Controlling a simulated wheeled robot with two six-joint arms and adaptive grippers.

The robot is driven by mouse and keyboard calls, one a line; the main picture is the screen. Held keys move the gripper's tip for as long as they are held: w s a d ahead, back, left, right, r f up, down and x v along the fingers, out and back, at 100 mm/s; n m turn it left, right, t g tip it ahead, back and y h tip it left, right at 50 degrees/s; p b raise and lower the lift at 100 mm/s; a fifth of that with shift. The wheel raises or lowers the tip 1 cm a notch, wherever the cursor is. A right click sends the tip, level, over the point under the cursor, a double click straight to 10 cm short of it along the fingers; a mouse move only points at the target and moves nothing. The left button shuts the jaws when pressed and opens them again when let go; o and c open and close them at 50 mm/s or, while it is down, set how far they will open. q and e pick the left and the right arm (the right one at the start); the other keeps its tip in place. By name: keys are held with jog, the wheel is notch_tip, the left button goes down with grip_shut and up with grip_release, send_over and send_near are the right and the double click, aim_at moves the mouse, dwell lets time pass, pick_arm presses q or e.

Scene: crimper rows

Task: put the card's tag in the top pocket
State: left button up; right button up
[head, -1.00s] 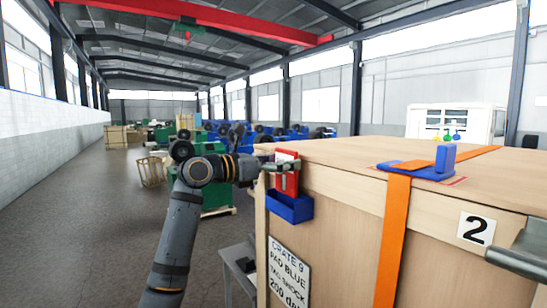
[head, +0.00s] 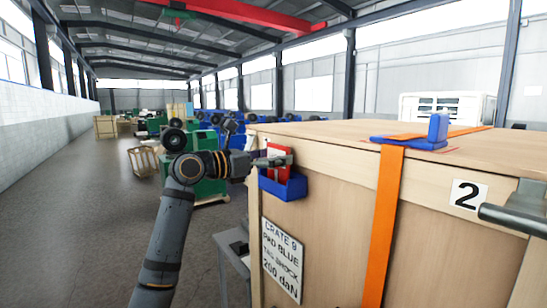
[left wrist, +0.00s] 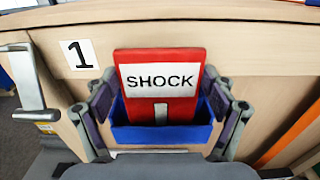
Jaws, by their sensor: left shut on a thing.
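The red tag (head: 279,160), marked SHOCK, stands upright with its lower part inside the blue pocket (head: 283,187) on the crate's side. In the left wrist view the tag (left wrist: 160,62) faces me and the pocket (left wrist: 125,133) shows behind and below it. My left gripper (head: 268,161) is shut on the tag, with a finger at each side edge. The tag's bottom edge is hidden by the pocket's front. The white card (head: 282,260) on the crate below reads CRATE 9, PAD BLUE, TAG SHOCK, 200 daN. My right gripper is not in view.
The wooden crate (head: 345,220) fills the right side. An orange strap (head: 383,225) runs over it, beside a blue corner pad (head: 410,142). A grey metal handle (head: 515,222) juts out at the right. Open floor (head: 100,220) lies to the left.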

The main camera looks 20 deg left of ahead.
pick_arm(q)
jog(key=shift+f, duration=0.3)
jog(key=o, duration=1.3)
jog(key=shift+v, duration=6)
jog(key=shift+a, duration=0.1)
